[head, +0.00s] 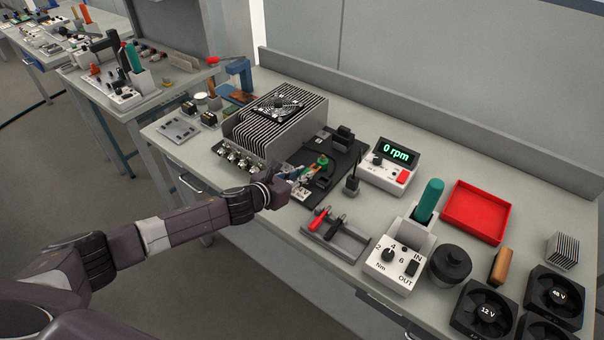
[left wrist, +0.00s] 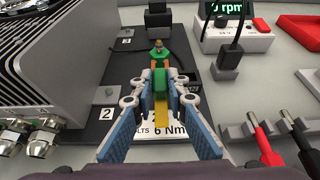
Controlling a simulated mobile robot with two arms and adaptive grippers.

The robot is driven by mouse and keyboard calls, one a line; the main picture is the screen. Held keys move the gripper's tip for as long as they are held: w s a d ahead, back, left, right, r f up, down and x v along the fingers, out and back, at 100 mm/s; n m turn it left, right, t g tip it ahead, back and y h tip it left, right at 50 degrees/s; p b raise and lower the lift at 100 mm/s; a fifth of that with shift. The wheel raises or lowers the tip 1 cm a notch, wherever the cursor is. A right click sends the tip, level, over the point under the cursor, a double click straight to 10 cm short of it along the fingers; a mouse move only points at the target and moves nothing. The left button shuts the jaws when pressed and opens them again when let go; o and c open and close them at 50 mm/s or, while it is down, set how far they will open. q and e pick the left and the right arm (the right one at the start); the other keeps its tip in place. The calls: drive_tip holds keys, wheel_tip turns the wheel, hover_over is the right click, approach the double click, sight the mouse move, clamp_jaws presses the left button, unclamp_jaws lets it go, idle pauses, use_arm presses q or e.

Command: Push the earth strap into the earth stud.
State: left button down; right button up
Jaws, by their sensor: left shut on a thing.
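My left gripper (left wrist: 160,100) is shut on the earth strap (left wrist: 160,84), a green piece with a yellow part showing below it between the blue finger pads. Just beyond the fingertips is the earth stud (left wrist: 158,50), a brass post with green at its base, on the black board (left wrist: 125,70). The strap's far end is close to the stud; I cannot tell whether they touch. In the head view the left gripper (head: 303,176) is low over the board, with the green stud area (head: 322,160) just past it. My right gripper is not in view.
A finned heatsink unit (head: 275,122) stands left of the board. A black plug on a stand (head: 352,184) is close on the right, with the rpm meter (head: 390,165) behind. A grey holder with red and black probes (head: 335,235) sits in front.

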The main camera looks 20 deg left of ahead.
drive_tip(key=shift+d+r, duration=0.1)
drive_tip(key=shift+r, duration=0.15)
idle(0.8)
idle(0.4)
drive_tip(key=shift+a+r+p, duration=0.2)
drive_tip(key=shift+p, duration=0.15)
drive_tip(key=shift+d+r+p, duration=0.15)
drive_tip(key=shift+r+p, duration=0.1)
drive_tip(key=shift+p, duration=0.05)
idle(1.2)
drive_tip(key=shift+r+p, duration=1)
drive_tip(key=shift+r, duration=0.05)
idle(3.7)
